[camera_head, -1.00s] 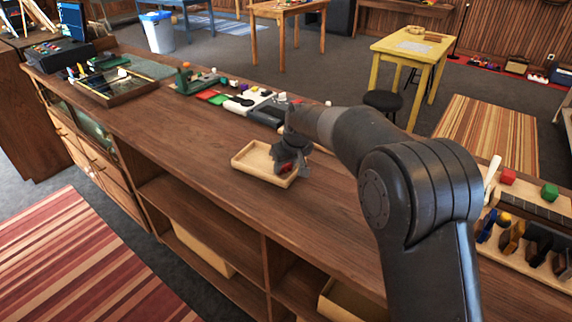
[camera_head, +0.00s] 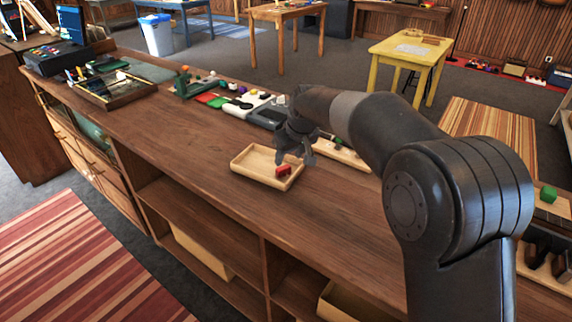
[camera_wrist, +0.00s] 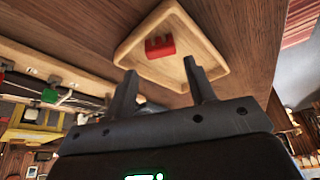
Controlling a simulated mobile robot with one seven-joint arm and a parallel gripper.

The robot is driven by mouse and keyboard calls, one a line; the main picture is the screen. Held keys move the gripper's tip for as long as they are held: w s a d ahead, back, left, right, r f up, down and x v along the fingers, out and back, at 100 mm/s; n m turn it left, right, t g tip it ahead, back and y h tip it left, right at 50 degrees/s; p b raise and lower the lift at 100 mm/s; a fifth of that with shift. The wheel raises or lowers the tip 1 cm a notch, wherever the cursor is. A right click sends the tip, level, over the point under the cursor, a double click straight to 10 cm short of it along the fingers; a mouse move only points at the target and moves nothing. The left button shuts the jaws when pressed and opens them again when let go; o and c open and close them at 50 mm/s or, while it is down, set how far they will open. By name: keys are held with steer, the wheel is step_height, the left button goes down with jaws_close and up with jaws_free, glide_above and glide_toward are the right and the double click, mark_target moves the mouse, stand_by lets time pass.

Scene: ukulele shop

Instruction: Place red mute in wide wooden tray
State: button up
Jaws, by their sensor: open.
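The red mute (camera_head: 283,171) lies inside the wide wooden tray (camera_head: 243,166), toward its right side in the head view. In the wrist view the red mute (camera_wrist: 160,46) rests on the floor of the tray (camera_wrist: 199,46), apart from the walls. My gripper (camera_head: 294,160) is above the tray's right rear edge. In the wrist view the two fingers of my gripper (camera_wrist: 160,82) are spread, with nothing between them, and the mute lies beyond their tips.
The wooden counter (camera_head: 190,140) is clear to the left of the tray. A longer pale wooden tray (camera_head: 342,153) stands behind my gripper. A grey device (camera_head: 268,117) and colored items line the counter's back edge.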

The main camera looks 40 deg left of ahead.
steer(key=shift+v, duration=2.6)
steer(key=s+d+r+m+t+h, duration=0.1)
steer(key=d+r+m, duration=0.25)
steer(key=d, duration=1.25)
steer(key=s+d+r+m+t+h, duration=0.1)
steer(key=d+r+m+t, duration=0.3)
steer(key=d, duration=1.3)
steer(key=s+d+f+m+h, duration=0.1)
steer(key=s+d+f+m, duration=0.2)
steer(key=s+d, duration=0.6)
steer(key=s+d+f+m+g+h, duration=0.1)
steer(key=s+d+f+m, duration=0.1)
steer(key=s+d, duration=0.7)
steer(key=d+m, duration=0.1)
steer(key=d, duration=0.2)
steer(key=shift+f, duration=0.4)
